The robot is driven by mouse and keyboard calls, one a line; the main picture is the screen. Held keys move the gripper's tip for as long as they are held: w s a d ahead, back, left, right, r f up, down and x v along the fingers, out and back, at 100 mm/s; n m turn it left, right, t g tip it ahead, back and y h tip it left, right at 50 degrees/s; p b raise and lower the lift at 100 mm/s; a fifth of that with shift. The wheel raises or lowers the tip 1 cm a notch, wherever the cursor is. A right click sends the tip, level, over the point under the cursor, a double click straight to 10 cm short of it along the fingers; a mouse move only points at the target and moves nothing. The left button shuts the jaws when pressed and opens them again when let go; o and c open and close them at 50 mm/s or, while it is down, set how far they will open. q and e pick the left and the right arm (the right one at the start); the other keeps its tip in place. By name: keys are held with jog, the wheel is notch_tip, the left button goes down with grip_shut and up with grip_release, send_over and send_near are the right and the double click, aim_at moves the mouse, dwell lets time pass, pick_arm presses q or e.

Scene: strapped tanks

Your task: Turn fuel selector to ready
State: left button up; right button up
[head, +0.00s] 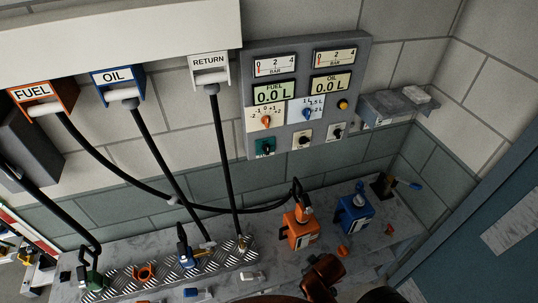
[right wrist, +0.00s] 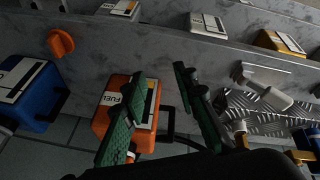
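A grey control panel (head: 247,100) hangs on the wall in the head view. Below are a teal switch (head: 265,147) and two dark switches (head: 303,140), (head: 336,131), labels unreadable. My right gripper (right wrist: 160,75) is open, with the orange fuel tank (right wrist: 110,100) beyond its fingers. My left gripper is not visible.
An orange tank (head: 301,235) and a blue tank (head: 354,215) stand on the grey bench below the panel. Black hoses hang from FUEL, OIL and RETURN holders (head: 209,75). One hose crosses to the orange tank. A grey shelf (head: 390,107) juts out right of the panel.

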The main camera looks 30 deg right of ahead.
jog(key=w+d+r+n+t+h, duration=0.2)
jog(key=w+d+r+n+t, duration=0.15)
jog(key=w+r+n, duration=0.45)
jog(key=n+t, duration=1)
jog(key=n, duration=1.3)
send_near(268, 149)
jog(key=w, duration=0.1)
jog(key=shift+h, duration=0.4)
jog(key=p+x, duration=0.2)
jog(key=x, duration=0.4)
jog(key=shift+w, duration=0.8)
jog(key=shift+c, duration=0.3)
grip_shut()
